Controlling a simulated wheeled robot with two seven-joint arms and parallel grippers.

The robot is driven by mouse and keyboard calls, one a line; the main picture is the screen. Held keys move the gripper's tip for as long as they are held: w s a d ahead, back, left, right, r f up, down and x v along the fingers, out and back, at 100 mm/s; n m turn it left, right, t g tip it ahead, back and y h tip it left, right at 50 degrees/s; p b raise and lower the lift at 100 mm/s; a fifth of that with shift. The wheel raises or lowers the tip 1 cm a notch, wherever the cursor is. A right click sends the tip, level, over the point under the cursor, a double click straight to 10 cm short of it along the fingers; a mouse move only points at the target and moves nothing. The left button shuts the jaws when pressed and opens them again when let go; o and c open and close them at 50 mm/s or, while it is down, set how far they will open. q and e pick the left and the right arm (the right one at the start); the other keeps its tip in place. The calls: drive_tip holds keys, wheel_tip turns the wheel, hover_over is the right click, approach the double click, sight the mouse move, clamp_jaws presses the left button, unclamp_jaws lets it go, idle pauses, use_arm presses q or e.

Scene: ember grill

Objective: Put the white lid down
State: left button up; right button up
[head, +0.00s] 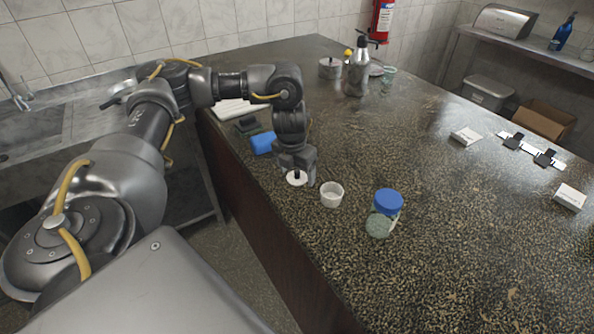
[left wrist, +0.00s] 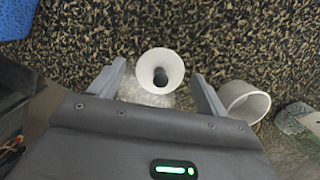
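The white lid (head: 296,179), a small round disc with a dark knob, is at the counter's left edge, below my left gripper (head: 299,172). In the left wrist view the lid (left wrist: 147,64) shows between the two spread fingers of the left gripper (left wrist: 159,75), with a gap on each side. The left gripper is open and the lid looks to be free of it. A pale, glossy patch shows just below the lid there; I cannot tell what it is. My right gripper is not in view.
A white cup (head: 332,195) stands just right of the lid, close to the right finger. A blue sponge (head: 263,143) lies behind the gripper. The counter's middle is clear.

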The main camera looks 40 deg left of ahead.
sight(293, 181)
use_arm(q)
drive_tip(key=shift+r, duration=0.1)
drive_tip(key=shift+r, duration=0.6)
wheel_tip(293, 181, up, 11)
drive_tip(key=s+p, duration=0.1)
drive_tip(key=s, duration=0.1)
drive_tip(key=shift+d+p, duration=0.15)
drive_tip(key=shift+p, duration=0.25)
drive_tip(key=shift+w, duration=0.1)
